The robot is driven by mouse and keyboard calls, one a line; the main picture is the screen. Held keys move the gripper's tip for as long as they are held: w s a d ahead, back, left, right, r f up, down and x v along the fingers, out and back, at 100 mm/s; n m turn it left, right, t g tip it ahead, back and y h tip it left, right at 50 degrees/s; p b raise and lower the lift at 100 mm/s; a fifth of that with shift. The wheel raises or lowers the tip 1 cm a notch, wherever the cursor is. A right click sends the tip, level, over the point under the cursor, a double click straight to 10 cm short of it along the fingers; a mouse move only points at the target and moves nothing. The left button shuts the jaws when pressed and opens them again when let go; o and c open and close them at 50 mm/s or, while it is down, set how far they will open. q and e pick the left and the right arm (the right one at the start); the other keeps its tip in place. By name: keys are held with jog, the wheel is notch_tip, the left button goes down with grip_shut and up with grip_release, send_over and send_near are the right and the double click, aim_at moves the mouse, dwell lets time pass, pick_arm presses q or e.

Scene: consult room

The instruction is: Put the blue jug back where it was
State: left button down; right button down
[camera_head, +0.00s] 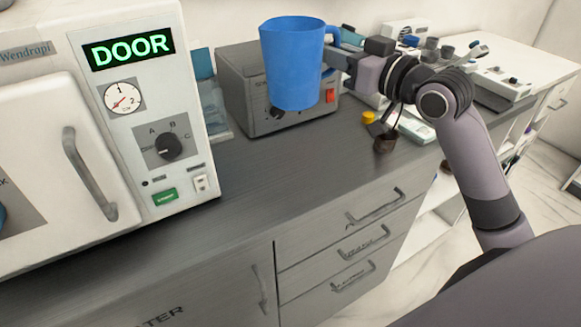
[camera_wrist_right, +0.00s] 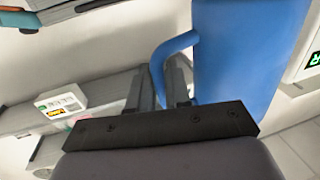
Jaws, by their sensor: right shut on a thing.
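The blue jug (camera_head: 291,62) is upright in the head view, held in the air above the counter and in front of a grey box-shaped device. My right gripper (camera_head: 335,52) comes in from the right and is shut on the jug's handle. In the right wrist view the jug (camera_wrist_right: 240,50) fills the right side, with its handle (camera_wrist_right: 172,58) between the fingers of my right gripper (camera_wrist_right: 170,85). My left gripper is not in view.
A white machine (camera_head: 150,110) with a lit DOOR display stands at the left. The grey device (camera_head: 250,95) stands behind the jug. Small items, including a dark cup (camera_head: 384,142) and a yellow cap (camera_head: 368,117), lie to the right. The front counter (camera_head: 260,185) is clear.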

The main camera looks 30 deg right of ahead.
jog(key=shift+d+f+b, duration=0.1)
jog(key=shift+f+b, duration=1.3)
jog(key=shift+f, duration=8.35)
jog(key=shift+f, duration=0.1)
jog(key=c, duration=1.5)
grip_release()
jog(key=shift+f, duration=0.15)
jog(key=o, duration=0.4)
jog(key=shift+r, duration=0.2)
jog(key=shift+b+v, duration=1)
jog(key=shift+v, duration=5.05)
